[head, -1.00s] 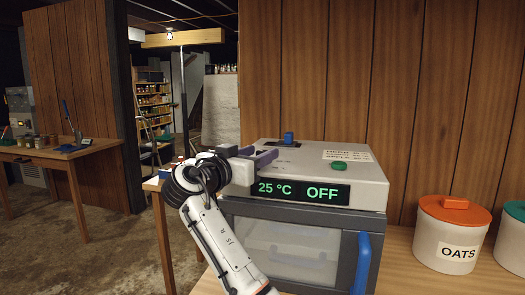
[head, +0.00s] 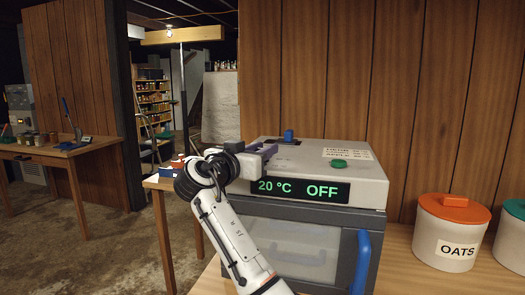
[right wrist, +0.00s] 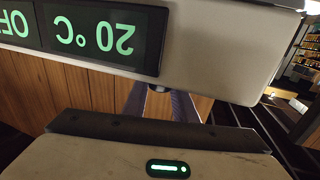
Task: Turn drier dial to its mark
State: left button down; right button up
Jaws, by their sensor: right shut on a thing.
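The drier (head: 370,190) is a pale box with a dark front and a blue door handle (head: 362,262). Its display (head: 300,190) reads 20 °C and OFF; the reading shows upside down in the right wrist view (right wrist: 95,38). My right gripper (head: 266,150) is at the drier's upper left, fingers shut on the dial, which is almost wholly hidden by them. In the right wrist view a small dark part of the dial (right wrist: 158,88) shows between the fingertips. The dial's mark cannot be made out. My left gripper is out of view.
A blue knob (head: 288,136), a green button (head: 339,164) and a printed label (head: 347,153) are on the drier's top. An OATS canister (head: 455,235) stands to the right on the wooden counter (head: 405,265). Another table (head: 45,150) is far left.

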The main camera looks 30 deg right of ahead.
jog(key=shift+t, duration=0.3)
